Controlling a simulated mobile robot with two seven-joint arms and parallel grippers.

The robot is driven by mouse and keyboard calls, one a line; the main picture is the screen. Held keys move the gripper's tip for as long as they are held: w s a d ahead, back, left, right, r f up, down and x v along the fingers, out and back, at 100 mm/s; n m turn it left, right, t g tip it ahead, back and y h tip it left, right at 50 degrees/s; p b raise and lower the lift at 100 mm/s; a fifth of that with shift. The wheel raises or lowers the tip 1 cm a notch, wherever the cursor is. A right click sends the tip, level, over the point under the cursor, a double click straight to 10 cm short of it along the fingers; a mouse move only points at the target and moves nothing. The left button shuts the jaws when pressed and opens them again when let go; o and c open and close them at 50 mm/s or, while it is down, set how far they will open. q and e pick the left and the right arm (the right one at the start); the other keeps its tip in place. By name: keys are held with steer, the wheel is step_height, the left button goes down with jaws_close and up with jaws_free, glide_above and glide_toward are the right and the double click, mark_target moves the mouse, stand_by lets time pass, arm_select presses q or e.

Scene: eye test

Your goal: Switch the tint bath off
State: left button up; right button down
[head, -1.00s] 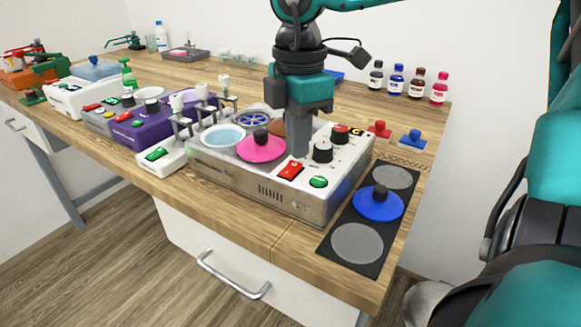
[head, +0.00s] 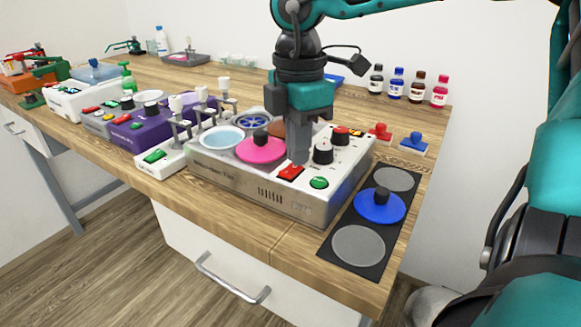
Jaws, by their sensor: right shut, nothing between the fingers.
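The tint bath (head: 228,177) is a silver-grey box on the bench in the middle of the head view. On its top are a pale blue open basin (head: 222,138), a pink lid with a black knob (head: 262,151) and a blue-spoked well (head: 254,122). Its right panel carries a red rocker switch (head: 290,173), a round green button (head: 319,183) and black dials (head: 323,153). My right gripper (head: 298,160) is shut and empty, pointing down, with its tips right at the far edge of the red switch. I cannot tell whether they touch it. My left gripper is not in view.
A black mat (head: 341,263) with a blue lid (head: 380,206) lies right of the bath. Red (head: 380,132) and blue (head: 413,141) knobbed pieces stand behind it. Several bottles (head: 397,83) line the back. A white clamp device (head: 163,163) and purple unit (head: 150,129) stand left.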

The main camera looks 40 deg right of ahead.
step_height(320, 180, up, 7)
steer(key=p, duration=0.3)
stand_by(0.4)
steer(key=shift+f, duration=0.1)
stand_by(0.5)
